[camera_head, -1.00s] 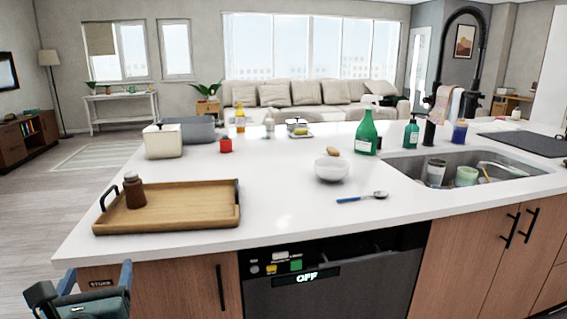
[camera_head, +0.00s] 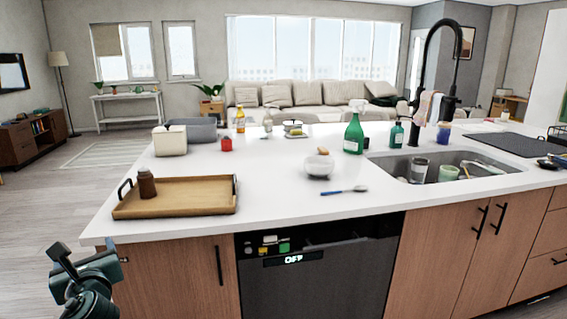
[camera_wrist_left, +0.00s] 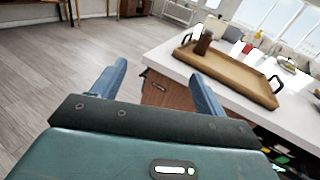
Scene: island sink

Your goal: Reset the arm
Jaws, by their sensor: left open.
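My left gripper (camera_head: 88,268) is at the lower left of the head view, in front of the island's left end and below the countertop. In the left wrist view its two blue fingers (camera_wrist_left: 159,72) stand wide apart with nothing between them. Beyond them is the wooden floor and the island's corner. My right gripper is in neither view.
The island countertop (camera_head: 262,212) bears a wooden tray (camera_head: 190,198) with a brown bottle (camera_head: 147,184), a white bowl (camera_head: 319,166), a blue-handled spoon (camera_head: 343,190) and a green spray bottle (camera_head: 353,136). A sink (camera_head: 400,166) is at right. Floor left of the island is clear.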

